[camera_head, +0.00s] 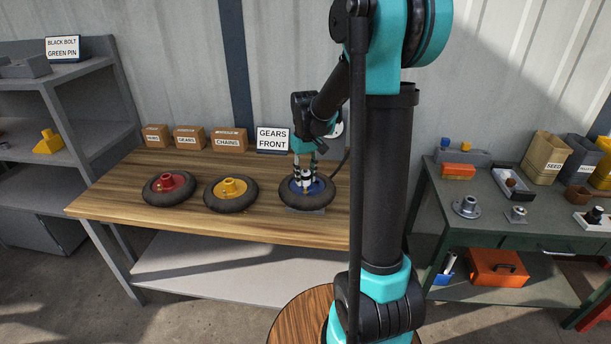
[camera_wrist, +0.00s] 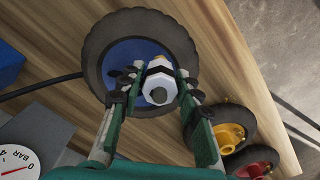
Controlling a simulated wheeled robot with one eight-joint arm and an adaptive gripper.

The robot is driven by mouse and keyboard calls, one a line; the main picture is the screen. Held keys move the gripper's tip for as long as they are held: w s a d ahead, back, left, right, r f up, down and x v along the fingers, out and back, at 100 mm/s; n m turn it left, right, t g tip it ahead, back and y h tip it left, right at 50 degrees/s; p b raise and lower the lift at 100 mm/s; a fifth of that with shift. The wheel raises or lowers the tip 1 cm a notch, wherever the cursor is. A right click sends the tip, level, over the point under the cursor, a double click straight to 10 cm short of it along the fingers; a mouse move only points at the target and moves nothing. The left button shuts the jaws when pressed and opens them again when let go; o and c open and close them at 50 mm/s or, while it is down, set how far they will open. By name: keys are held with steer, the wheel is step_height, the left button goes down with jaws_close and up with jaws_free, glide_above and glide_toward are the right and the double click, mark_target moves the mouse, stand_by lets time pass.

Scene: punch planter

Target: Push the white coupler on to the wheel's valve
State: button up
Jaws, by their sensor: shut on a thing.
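The wheel with a blue hub and black tyre (camera_head: 284,194) lies flat on the wooden workbench (camera_head: 220,226); it also fills the upper middle of the wrist view (camera_wrist: 92,62). My gripper (camera_head: 306,176) is over the hub, pointing down. In the wrist view my gripper (camera_wrist: 159,82) is shut on the white coupler (camera_wrist: 158,92), one finger on each side. The coupler appears over the blue hub, off its centre towards me. The valve is hidden or too small to make out, so I cannot tell whether the coupler touches it.
A yellow-hubbed wheel (camera_head: 231,188) and a red-hubbed wheel (camera_head: 169,186) lie to the left. A pressure gauge (camera_wrist: 18,158) shows at the wrist view's lower left; a black hose (camera_wrist: 42,88) runs left of the wheel. Labelled boxes (camera_head: 189,138) and a GEARS FRONT sign (camera_head: 272,138) stand behind.

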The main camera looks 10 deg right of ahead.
mark_target(306, 172)
steer(key=shift+f, duration=1.3)
steer(key=o, duration=1.2)
step_height(306, 172, up, 11)
steer(key=shift+s+r, duration=0.15)
steer(key=shift+r, duration=0.25)
steer(key=s+d+f+m+t, duration=0.1)
steer(key=s+f, duration=0.3)
steer(key=s, duration=0.3)
steer(key=s+d+f+m+t, duration=0.1)
steer(key=s+f, duration=0.4)
steer(key=s, duration=0.2)
steer(key=s+d+f+m+t, duration=0.1)
steer(key=s+d+f+t, duration=0.1)
steer(key=s+f, duration=0.2)
steer(key=shift+s+f+m, duration=0.15)
steer(key=shift+s+f, duration=0.05)
steer(key=shift+s, duration=0.75)
steer(key=shift+s+f+m, duration=0.15)
steer(key=shift+s, duration=0.75)
